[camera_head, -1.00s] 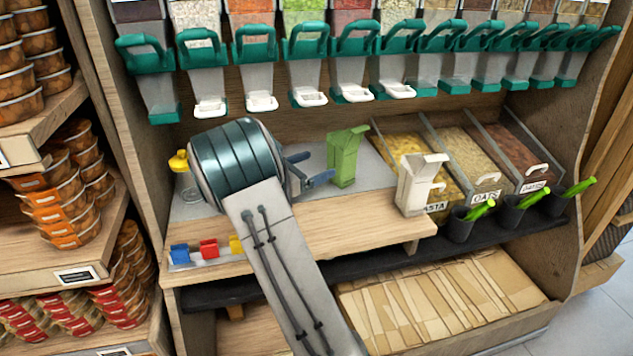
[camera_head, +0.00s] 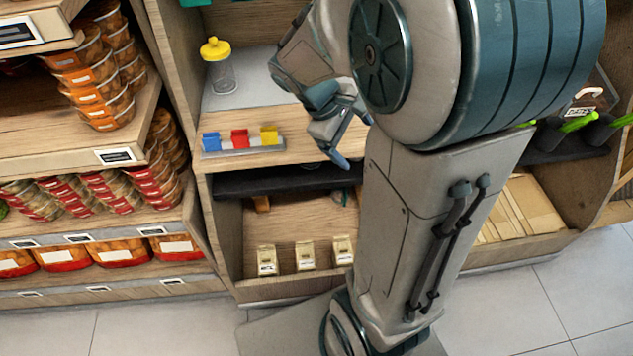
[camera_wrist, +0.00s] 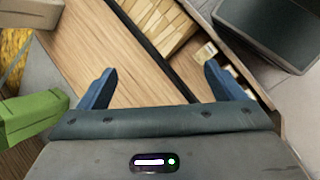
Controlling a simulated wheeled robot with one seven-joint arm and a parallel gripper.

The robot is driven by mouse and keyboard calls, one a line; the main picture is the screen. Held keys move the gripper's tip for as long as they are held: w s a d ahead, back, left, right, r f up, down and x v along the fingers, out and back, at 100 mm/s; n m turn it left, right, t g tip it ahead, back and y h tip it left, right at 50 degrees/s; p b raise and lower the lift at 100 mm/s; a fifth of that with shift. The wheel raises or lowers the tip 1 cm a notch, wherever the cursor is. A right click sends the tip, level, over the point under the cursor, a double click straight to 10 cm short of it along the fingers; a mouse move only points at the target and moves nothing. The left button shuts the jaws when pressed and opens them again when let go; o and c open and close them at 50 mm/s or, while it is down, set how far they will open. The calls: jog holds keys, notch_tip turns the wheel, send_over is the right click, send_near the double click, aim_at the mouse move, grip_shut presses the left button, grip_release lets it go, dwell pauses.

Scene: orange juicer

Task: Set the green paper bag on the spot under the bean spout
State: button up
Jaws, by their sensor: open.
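The green paper bag (camera_wrist: 32,115) shows at the left edge of the wrist view, partly cut off, to the left of my gripper. It does not show in the head view, where my arm covers much of the shelf. My gripper (camera_wrist: 160,72) is open, with no object between its blue fingers; bare wooden counter lies beyond them. In the head view my gripper (camera_head: 350,140) is by the front edge of the wooden counter (camera_head: 305,118), right of the colored clips. The bean spouts and the spot under them are not in view.
A yellow-lidded jar (camera_head: 218,68) stands at the back left. Blue, red and yellow clips (camera_head: 240,138) sit at the counter front. A pale bag (camera_wrist: 30,12) is at the wrist view's top left. Small boxes (camera_head: 305,254) stand in the lower bin. Stacked tubs (camera_head: 95,75) fill the left shelf.

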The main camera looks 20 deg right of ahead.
jog(key=s+a+m+t+y, duration=0.2)
jog(key=s+a+m+y, duration=0.4)
jog(key=a, duration=0.5)
jog(key=shift+s+t, duration=0.3)
jog(key=shift+s, duration=0.85)
